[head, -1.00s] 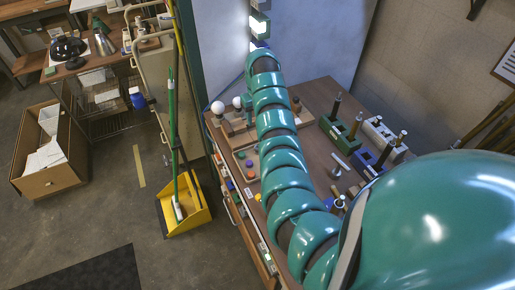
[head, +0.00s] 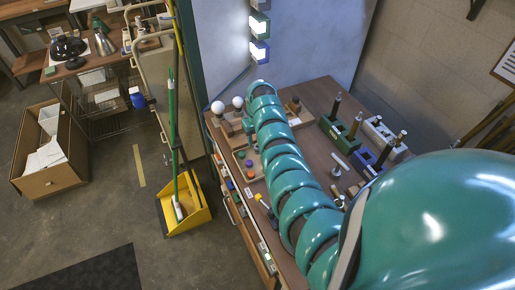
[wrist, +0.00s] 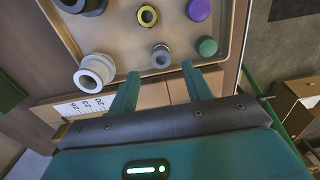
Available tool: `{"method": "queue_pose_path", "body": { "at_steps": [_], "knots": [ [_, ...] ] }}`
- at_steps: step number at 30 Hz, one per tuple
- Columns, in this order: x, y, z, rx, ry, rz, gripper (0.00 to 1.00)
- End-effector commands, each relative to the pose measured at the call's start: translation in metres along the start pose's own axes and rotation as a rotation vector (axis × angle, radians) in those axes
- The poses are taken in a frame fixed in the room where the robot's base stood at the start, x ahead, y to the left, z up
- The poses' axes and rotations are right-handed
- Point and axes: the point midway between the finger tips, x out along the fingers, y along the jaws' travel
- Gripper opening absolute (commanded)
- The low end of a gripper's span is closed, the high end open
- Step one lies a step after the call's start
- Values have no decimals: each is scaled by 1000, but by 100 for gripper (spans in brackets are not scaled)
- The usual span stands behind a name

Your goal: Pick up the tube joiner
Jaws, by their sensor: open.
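In the wrist view my gripper (wrist: 160,72) is open and empty, its two teal fingers pointing at the front part of a tan tray (wrist: 122,52). A small grey ring-shaped part (wrist: 161,57) lies in the tray just ahead of the gap between the fingertips. A larger white collar-like part (wrist: 95,72) lies left of the left finger. I cannot tell for sure which of these parts is the tube joiner. In the head view my arm hides most of the tray (head: 241,167), and the gripper is not clear there.
The tray also holds a green cap (wrist: 207,46), a purple cap (wrist: 198,9), a yellow ring (wrist: 147,15) and a dark ring (wrist: 80,5). A ruler (wrist: 82,107) lies by the tray's front edge. White bulbs (head: 218,107) and a green block (head: 340,133) stand on the bench.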

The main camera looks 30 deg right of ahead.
Motion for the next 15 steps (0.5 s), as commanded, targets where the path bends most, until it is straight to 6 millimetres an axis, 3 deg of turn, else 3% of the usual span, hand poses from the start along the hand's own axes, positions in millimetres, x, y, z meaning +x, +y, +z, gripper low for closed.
{"method": "queue_pose_path", "body": {
  "at_steps": [15],
  "knots": [
    [25,-2,3,0,-1,-1,49]
  ]
}}
